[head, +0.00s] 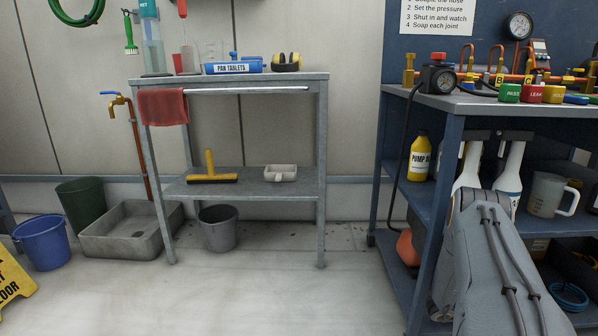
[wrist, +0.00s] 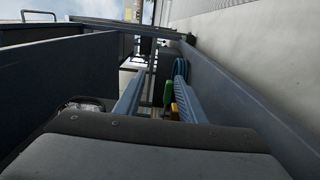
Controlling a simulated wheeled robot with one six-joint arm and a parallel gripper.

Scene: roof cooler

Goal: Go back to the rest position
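My arm (head: 495,265) rises at the lower right of the head view, grey with dark cables, in front of the blue bench. My gripper (wrist: 160,85) is in the wrist view, beyond the dark rounded wrist housing at the bottom. Its two blue-grey fingers look spread apart, with nothing seen held between them. Green and yellow things show farther off in the gap. I cannot make out the gripper in the head view. The wrist view looks along the blue bench frame (wrist: 250,100), and the fingers appear close to it.
The blue bench (head: 565,110) carries gauges, pipe fittings and coloured blocks; bottles and a jug (head: 547,194) stand on its shelf. A grey table (head: 310,77) stands left of it. Buckets, a basin and a yellow floor sign (head: 12,280) lie left. The middle floor is clear.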

